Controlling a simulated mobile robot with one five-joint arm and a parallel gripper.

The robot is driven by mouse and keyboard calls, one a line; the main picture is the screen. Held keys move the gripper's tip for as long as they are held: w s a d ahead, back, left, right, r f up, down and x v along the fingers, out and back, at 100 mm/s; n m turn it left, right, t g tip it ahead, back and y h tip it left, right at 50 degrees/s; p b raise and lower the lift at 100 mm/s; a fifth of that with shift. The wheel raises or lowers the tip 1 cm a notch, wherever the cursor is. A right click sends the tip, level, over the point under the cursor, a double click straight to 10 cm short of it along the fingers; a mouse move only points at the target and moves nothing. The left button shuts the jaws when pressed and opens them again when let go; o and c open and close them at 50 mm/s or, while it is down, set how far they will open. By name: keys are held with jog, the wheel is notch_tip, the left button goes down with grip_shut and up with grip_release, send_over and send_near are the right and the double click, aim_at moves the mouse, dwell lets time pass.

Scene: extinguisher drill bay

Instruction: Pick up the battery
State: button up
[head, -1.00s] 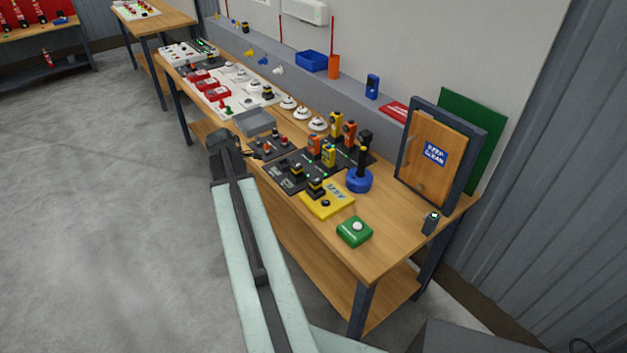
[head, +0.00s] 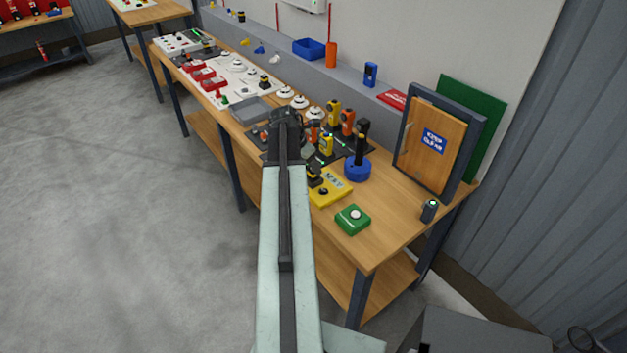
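Several things could be the battery, and I cannot tell for sure which is meant. A black block with a yellow band (head: 314,178) sits on the yellow unit (head: 330,188), partly hidden by my arm. A small dark block with a green-lit top (head: 429,211) stands upright near the bench's right front corner. My gripper (head: 287,118) is over the middle of the bench, left of the yellow unit and well apart from the corner block. It is seen from behind, so its fingers and whether they hold anything are not clear. It hides part of the black charging boards.
A green box with a white button (head: 352,220), a black handle on a blue round base (head: 358,170) and orange and yellow handheld units (head: 333,112) crowd the bench. A framed wooden panel (head: 435,143) stands behind. The bench front right (head: 385,225) is bare.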

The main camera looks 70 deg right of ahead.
jog(key=b+x, duration=0.2)
jog(key=x, duration=0.1)
jog(key=shift+d+f, duration=0.2)
jog(key=shift+f, duration=0.15)
jog(key=shift+r, duration=0.15)
grip_shut()
